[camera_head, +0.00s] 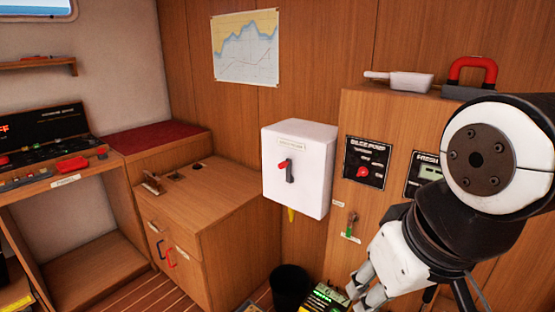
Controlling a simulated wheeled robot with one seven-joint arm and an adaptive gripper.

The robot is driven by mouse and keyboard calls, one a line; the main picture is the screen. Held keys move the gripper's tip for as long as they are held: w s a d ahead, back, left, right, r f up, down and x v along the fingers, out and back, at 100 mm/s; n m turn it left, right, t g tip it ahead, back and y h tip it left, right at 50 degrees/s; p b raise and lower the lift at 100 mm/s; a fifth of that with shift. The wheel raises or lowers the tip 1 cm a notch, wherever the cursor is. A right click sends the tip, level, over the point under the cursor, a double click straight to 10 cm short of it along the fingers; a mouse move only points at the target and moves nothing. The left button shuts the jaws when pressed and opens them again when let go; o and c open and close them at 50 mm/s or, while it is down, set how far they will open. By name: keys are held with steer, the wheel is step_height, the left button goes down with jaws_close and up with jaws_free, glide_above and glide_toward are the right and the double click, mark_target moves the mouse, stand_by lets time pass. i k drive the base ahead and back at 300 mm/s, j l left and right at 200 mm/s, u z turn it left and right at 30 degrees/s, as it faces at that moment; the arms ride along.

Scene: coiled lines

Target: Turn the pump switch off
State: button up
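The bilge pump panel (367,163) is a black plate on the front of the wooden cabinet, right of centre. Its lettering reads like "BILGE PUMP", and a round red knob (362,172) sits on its lower left. The knob's exact setting is too small to read. My gripper (357,297) is at the bottom right, below the panel and apart from it. Its two pale fingers point down and left with a gap between them, and nothing shows between them. My arm covers part of the cabinet to the right.
A white wall box (312,185) with a red-tipped lever (284,164) stands left of the panel. A small green-marked lever (350,229) is below the panel. Another black panel (427,174) is partly hidden by my arm. A black bin (290,287) and a dark green-lit box (322,298) stand low.

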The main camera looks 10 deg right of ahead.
mark_target(363, 171)
steer(key=i+j+z, duration=0.15)
steer(key=j+z, duration=0.15)
steer(key=j, duration=0.45)
steer(key=i+j+z, duration=0.1)
steer(key=j+z, duration=0.2)
steer(key=j, duration=0.45)
